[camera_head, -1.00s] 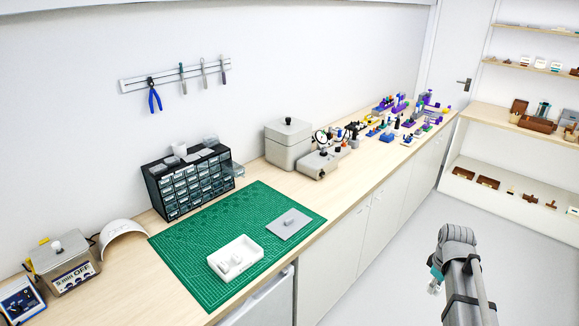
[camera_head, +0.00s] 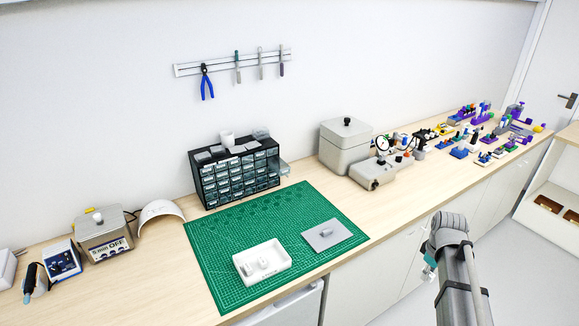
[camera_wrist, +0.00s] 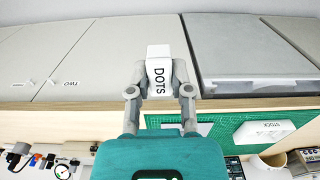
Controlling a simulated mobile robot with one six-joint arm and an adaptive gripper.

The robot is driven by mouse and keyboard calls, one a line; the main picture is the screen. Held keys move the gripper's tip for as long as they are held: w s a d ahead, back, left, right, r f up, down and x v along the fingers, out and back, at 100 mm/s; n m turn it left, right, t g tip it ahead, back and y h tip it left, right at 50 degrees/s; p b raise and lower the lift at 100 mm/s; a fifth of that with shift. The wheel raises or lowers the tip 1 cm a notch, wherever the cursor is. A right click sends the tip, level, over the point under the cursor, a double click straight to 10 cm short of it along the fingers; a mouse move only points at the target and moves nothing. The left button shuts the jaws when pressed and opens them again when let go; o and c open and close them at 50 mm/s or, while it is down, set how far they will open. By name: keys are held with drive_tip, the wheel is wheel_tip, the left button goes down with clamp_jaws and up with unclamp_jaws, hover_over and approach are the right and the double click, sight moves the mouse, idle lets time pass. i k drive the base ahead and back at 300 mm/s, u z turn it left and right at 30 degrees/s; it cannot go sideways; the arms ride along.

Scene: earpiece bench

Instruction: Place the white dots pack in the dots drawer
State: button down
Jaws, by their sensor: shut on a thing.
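The white dots pack (camera_wrist: 158,70) is a small white box with "DOTS" printed on it. My gripper (camera_wrist: 158,78) is shut on it, with one finger on each side, in the wrist view. In the head view my gripper (camera_head: 431,258) hangs at the right, in front of the bench cupboards; the pack is too small to make out there. The dark drawer cabinet (camera_head: 206,188) stands at the back of the bench, left of my gripper, with rows of small clear-fronted drawers. Their labels are too small to read, so I cannot tell which is the dots drawer.
A green cutting mat (camera_head: 215,247) lies before the cabinet, bearing a white tray (camera_head: 276,275) with white pieces and a grey plate (camera_head: 335,234). A grey lidded box (camera_head: 340,148) and a dial gauge stand to the right. Small containers sit on the cabinet.

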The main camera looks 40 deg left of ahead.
sight(279, 166)
drive_tip(key=u, duration=0.2)
drive_tip(key=i, duration=0.55)
drive_tip(key=u, duration=0.65)
drive_tip(key=i, duration=0.5)
drive_tip(key=u, duration=0.65)
drive_tip(key=i, duration=0.65)
drive_tip(key=u, duration=0.3)
drive_tip(key=k, duration=0.85)
drive_tip(key=u, duration=0.15)
